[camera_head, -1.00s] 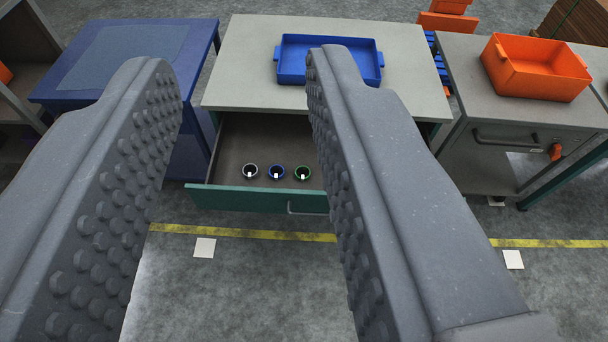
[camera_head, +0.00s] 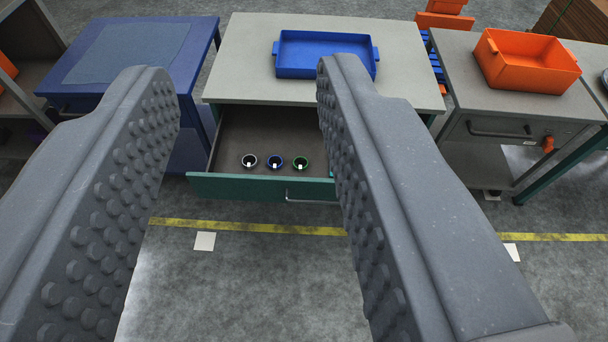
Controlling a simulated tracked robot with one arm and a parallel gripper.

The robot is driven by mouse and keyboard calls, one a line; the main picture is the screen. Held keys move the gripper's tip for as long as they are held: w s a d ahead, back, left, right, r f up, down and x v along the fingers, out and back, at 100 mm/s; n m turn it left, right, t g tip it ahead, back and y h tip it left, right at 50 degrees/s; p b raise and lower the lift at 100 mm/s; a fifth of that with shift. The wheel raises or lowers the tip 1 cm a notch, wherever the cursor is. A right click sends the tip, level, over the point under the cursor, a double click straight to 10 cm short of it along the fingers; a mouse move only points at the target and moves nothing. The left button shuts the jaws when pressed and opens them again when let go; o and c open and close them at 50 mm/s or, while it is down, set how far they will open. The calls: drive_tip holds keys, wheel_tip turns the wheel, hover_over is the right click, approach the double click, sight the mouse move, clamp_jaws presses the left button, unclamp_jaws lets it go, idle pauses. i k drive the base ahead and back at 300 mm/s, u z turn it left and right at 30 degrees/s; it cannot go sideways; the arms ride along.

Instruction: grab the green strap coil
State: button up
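The right finger hides the drawer's right part.
A blue tray (camera_head: 322,72) stands on the grey tabletop (camera_head: 250,60) above the drawer. A blue table (camera_head: 130,60) is to the left. An orange bin (camera_head: 528,62) sits on a bench at right. The floor before the drawer is clear, with a yellow line (camera_head: 250,227).

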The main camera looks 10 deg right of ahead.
sight(300, 163)
drive_tip(key=k, duration=1.1)
drive_tip(key=z, duration=0.35)
drive_tip(key=i, duration=0.8)
drive_tip(key=z, duration=0.4)
drive_tip(key=i, duration=1.3)
drive_tip(key=u, duration=0.65)
drive_tip(key=i, duration=0.65)
drive_tip(key=u, duration=0.4)
